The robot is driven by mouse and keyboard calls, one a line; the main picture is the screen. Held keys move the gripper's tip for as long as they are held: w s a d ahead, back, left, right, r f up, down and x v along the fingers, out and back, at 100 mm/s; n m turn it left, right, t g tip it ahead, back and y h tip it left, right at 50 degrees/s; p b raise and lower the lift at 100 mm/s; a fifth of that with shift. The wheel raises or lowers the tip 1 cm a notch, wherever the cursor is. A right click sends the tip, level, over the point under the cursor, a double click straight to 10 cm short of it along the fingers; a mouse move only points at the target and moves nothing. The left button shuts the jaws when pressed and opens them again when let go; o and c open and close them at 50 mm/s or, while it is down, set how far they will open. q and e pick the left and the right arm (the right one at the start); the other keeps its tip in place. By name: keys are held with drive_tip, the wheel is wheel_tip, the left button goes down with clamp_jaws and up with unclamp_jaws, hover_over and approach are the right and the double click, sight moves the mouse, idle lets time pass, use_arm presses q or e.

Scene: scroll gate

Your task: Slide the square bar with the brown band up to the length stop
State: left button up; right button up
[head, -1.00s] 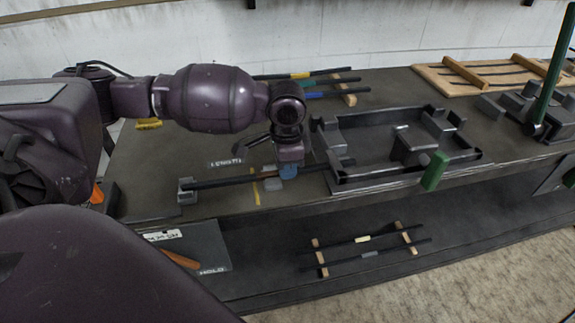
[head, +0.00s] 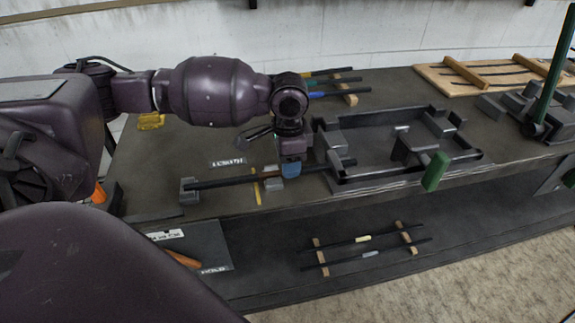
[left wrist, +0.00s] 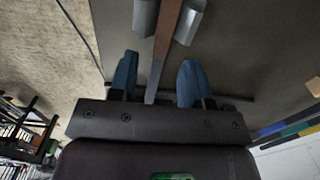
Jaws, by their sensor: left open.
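The dark bar (head: 222,182) lies nearly level along the bench, left to right, into the grey fixture. Its brown band (left wrist: 166,38) shows in the left wrist view, between the two halves of a grey guide block (left wrist: 189,22). My left gripper (head: 290,170) is over the bar just right of that guide. Its blue fingers (left wrist: 157,82) are open, one on each side of the bar. A small grey block (head: 188,191) stands at the bar's left end; I cannot tell whether they touch. It may be the length stop. My right gripper is not in view.
A grey walled fixture (head: 375,178) with a green handle (head: 435,171) stands right of my gripper. A yellow line (head: 257,192) crosses the bench under the bar. More bars lie on a back rack (head: 348,97) and a lower front rack (head: 322,262).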

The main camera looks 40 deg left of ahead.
use_arm(q)
wheel_tip(320, 180, up, 9)
drive_tip(key=p, duration=0.1)
drive_tip(key=shift+s+p, duration=0.15)
drive_tip(key=shift+p, duration=0.2)
